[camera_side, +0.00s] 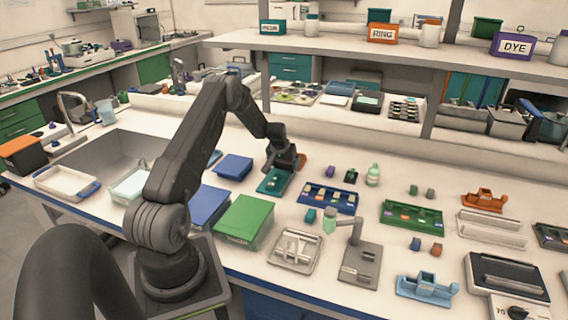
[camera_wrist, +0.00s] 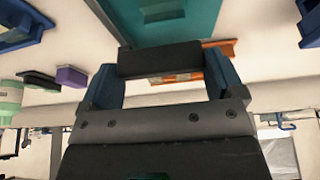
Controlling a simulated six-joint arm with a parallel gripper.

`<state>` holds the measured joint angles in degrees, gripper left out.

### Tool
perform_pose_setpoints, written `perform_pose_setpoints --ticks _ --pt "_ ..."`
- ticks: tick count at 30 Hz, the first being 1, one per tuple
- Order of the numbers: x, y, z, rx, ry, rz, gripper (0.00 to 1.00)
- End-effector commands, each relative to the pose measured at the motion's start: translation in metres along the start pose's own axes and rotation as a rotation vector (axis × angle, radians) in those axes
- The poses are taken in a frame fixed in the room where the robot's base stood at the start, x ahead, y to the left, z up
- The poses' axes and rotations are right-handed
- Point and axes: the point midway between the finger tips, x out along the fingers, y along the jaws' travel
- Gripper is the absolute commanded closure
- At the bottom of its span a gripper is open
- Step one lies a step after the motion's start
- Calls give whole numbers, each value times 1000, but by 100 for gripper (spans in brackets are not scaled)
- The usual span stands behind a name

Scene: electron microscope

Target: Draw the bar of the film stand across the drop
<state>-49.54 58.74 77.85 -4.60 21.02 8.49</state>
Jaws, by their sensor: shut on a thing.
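A teal flat stand (camera_side: 270,184), which I take to be the film stand, lies on the bench right below my gripper (camera_side: 287,164). I cannot make out the drop in either view.
A blue rack (camera_side: 328,199) with several small items stands to the right. Blue (camera_side: 234,166) and green (camera_side: 244,220) boxes stand to the left and front. A green-capped bottle (camera_side: 373,175) and a grey post stand (camera_side: 360,264) are farther right. The shelf (camera_side: 350,49) overhangs behind.

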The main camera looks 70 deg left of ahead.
Motion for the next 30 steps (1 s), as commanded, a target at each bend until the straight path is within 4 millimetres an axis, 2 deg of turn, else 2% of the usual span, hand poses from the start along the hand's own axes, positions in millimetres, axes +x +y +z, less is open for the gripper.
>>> perform_pose_setpoints --ticks 7,21,30 --pt "-5 0 12 0 -2 3 55" --pt "-31 2 75 1 -2 8 55" --pt "-35 1 84 2 -6 3 55"
